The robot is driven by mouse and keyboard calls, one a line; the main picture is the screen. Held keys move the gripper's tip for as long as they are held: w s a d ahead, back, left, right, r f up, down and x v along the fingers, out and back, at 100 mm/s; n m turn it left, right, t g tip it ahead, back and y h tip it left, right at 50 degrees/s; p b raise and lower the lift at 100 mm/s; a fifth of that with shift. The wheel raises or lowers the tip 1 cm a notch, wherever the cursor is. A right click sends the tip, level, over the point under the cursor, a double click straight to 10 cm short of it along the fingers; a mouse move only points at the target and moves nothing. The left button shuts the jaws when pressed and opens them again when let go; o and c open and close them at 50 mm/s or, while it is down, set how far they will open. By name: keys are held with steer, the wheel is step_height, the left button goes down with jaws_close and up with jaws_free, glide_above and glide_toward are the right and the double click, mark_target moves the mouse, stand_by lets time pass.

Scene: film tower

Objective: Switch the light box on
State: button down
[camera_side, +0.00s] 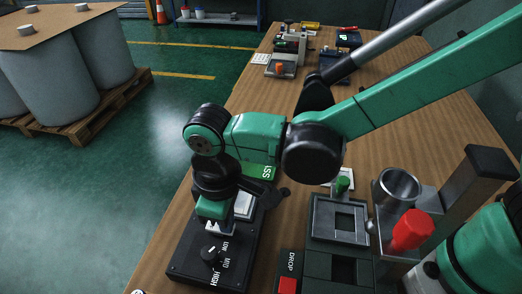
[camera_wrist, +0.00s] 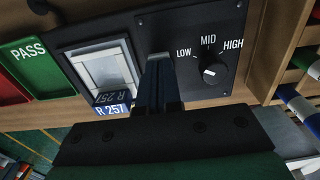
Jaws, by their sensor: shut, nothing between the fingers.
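The light box is a black panel (camera_wrist: 190,30) with a pale square window (camera_wrist: 105,70) and a black knob (camera_wrist: 213,71) marked LOW, MID and HIGH. In the side view the box (camera_side: 185,262) lies at the near end of the bench, its knob (camera_side: 211,254) in front of my gripper (camera_side: 211,226). In the wrist view my gripper (camera_wrist: 158,62) is shut and empty, its fingertips over the panel between window and knob. They hide what lies beneath; I cannot tell whether they touch it. The window looks pale grey; whether it is lit is unclear.
A blue label reading R 257 (camera_wrist: 109,102) is at the window's edge. A green PASS tray (camera_wrist: 40,66) is on its left. A red DROP pad (camera_side: 287,285), a dark fixture (camera_side: 322,254) and a metal cup (camera_side: 396,187) stand to the right in the side view.

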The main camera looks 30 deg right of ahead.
steer(key=shift+r, duration=3.5)
steer(key=d+r+m+t, duration=0.2)
steer(key=d+m+t, duration=0.5)
steer(key=d, duration=1.6)
steer(key=shift+w+d+r+m, duration=0.15)
steer(key=shift+d+m, duration=0.15)
steer(key=shift+m, duration=0.7)
